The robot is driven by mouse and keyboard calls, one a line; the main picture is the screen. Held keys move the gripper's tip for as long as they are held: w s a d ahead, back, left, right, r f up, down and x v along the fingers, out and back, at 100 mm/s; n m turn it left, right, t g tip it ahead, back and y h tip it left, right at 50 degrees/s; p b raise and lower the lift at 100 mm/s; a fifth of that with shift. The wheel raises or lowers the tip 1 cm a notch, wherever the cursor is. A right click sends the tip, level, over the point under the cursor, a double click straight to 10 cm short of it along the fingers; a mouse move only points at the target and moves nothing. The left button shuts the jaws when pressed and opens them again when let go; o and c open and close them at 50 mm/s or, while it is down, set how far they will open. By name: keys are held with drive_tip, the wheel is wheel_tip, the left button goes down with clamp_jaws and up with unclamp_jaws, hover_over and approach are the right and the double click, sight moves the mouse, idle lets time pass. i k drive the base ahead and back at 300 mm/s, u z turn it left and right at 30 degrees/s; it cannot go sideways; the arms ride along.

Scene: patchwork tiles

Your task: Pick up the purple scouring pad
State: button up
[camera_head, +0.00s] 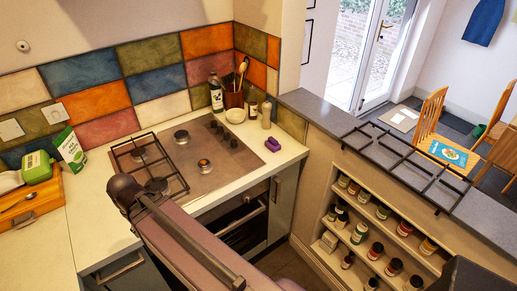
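A small purple scouring pad (272,144) lies on the pale worktop to the right of the hob, near the worktop's front edge. Nothing covers it. A part of my arm reaches up from the bottom middle toward the left, in front of the hob and the cabinets. My gripper's fingers do not show in this view, so I cannot see whether it is open or shut.
The hob (214,167) has a black grate on its left half. Bottles and a utensil pot (233,101) stand behind the pad. Another black grate lies on the grey ledge (330,117) at right, above shelves of jars. A wooden tray (30,204) sits far left.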

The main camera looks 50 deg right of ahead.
sight(273, 144)
drive_tip(key=z, duration=0.35)
drive_tip(key=k, duration=0.1)
drive_tip(key=z, duration=0.75)
drive_tip(key=i, duration=0.15)
drive_tip(key=z, duration=0.6)
